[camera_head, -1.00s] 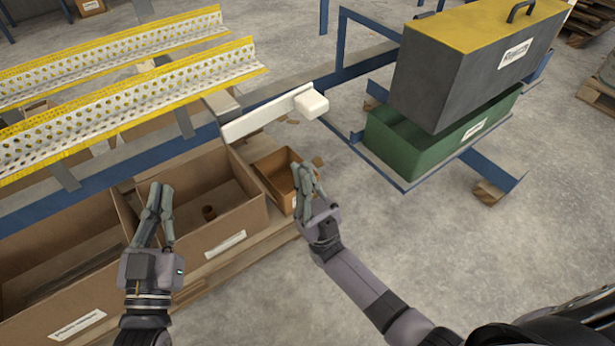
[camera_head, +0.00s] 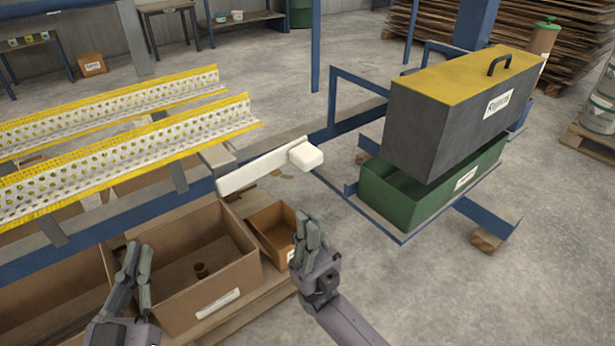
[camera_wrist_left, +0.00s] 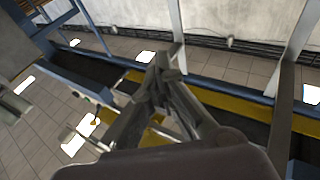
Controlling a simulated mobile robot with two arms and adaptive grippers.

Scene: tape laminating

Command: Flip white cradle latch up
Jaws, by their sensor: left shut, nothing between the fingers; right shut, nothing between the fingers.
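The white cradle latch (camera_head: 262,169) is a long white bar with a blocky end (camera_head: 306,155). It is at the end of the blue rail, right of the perforated yellow-and-white strips, and slopes up to the right. My left gripper (camera_head: 138,250) is shut and empty, in front of the cardboard boxes, left of and below the latch. In the left wrist view its fingers (camera_wrist_left: 160,60) come together at the tips. My right gripper (camera_head: 305,217) is shut and empty, below the latch's blocky end and apart from it.
Two perforated strips (camera_head: 130,153) lie on the blue frame at the left. A grey box with a yellow top (camera_head: 440,125) sits over a green bin (camera_head: 400,195) at the right.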

